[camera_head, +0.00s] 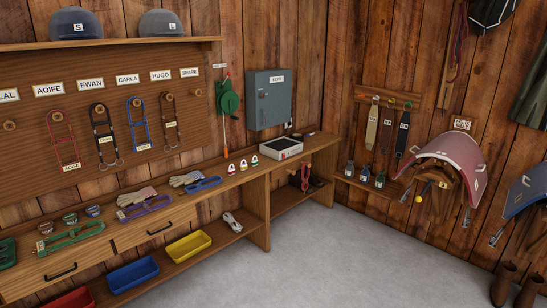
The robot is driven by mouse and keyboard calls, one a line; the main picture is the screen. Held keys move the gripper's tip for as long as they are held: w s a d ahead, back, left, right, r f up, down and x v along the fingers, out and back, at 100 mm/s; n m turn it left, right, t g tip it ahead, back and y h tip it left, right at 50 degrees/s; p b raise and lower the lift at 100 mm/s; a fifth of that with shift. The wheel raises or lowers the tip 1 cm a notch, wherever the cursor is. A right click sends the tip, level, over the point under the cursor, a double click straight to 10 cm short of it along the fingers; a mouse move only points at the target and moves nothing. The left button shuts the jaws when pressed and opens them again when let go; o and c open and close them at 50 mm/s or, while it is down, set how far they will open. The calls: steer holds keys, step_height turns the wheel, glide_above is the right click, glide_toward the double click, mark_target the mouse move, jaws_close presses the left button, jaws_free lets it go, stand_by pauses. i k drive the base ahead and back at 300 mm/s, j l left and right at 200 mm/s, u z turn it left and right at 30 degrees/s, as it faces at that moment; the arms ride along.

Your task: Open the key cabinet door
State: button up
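A wooden bench (216,203) runs along the wall below the cabinet, with a white box (281,149) on top. A green reel (228,98) hangs left of the cabinet. The grey floor (330,250) is clear in front.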

mark_target(275, 108)
steer(key=i, duration=2)
steer(key=i+j+z, duration=0.1)
steer(key=i, duration=0.45)
steer(key=i+j+z, duration=0.15)
steer(key=i+j, duration=0.2)
steer(key=i, duration=0.15)
steer(key=i+j+z, duration=0.1)
steer(key=i+j, duration=0.2)
steer(key=i, duration=0.2)
steer(key=i+j+z, duration=0.15)
steer(key=i+j, duration=0.15)
steer(key=i, duration=0.2)
